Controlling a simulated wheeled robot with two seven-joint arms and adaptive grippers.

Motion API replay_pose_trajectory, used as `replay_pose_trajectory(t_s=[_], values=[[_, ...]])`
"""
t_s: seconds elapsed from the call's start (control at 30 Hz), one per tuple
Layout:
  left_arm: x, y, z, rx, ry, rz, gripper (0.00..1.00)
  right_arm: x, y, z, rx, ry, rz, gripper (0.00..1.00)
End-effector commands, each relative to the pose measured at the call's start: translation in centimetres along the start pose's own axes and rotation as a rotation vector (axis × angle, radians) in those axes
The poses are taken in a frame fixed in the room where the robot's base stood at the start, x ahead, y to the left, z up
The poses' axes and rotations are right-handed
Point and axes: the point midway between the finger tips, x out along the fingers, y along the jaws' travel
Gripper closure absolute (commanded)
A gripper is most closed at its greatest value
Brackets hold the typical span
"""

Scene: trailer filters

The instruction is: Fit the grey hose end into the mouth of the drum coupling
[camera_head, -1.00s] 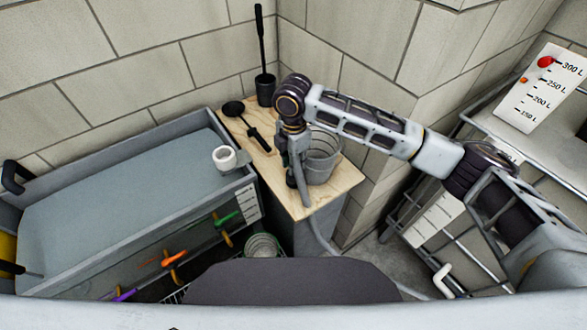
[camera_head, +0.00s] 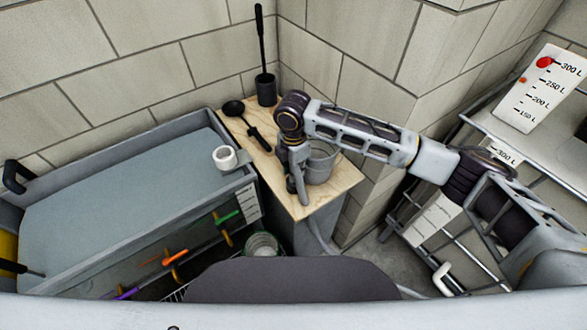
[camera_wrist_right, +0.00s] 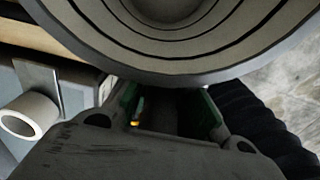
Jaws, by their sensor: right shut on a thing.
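The white ring-shaped coupling (camera_head: 224,158) sits at the right rim of the blue-grey tank, its round mouth open. In the right wrist view the coupling (camera_wrist_right: 30,116) is at the left, beside a grey bracket. My right gripper (camera_head: 297,192) is over the wooden tabletop, to the right of the coupling and apart from it. It is shut on the grey hose end, which its fingers mostly hide. The grey hose (camera_head: 318,236) hangs from there over the table's front edge. In the right wrist view the fingers (camera_wrist_right: 165,112) have green pads around something dark. My left gripper is out of view.
A black ladle (camera_head: 234,108) and a brush holder (camera_head: 266,89) are at the back of the table. Coloured valves (camera_head: 174,258) line the tank's front.

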Motion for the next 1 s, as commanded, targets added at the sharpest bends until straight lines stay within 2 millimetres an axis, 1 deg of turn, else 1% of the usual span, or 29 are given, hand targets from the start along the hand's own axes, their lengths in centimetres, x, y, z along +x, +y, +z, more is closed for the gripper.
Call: replay_pose_trajectory(t_s=[0.07, 0.1, 0.23, 0.27, 0.7, 0.87, 1.0], values=[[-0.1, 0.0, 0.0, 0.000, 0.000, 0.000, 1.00, 0.1, 0.0, 0.0, 0.000, 0.001, 0.000, 1.00], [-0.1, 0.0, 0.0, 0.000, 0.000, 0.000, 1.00, 0.2, 0.0, 0.0, 0.000, 0.000, -0.001, 0.79], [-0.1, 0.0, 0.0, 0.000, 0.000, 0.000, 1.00, 0.2, 0.0, 0.0, 0.000, 0.000, -0.001, 0.62], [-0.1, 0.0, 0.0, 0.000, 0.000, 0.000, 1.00, 0.2, 0.0, 0.0, 0.000, 0.000, -0.001, 0.59], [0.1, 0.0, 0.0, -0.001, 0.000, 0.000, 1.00, -0.1, 0.0, 0.0, 0.000, 0.000, 0.001, 0.59], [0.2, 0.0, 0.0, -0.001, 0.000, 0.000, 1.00, -1.1, 0.1, 0.0, 0.000, 0.000, 0.001, 0.59], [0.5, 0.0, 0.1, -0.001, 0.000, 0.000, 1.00, -2.8, 0.1, -0.1, -0.001, 0.001, 0.002, 0.59]])
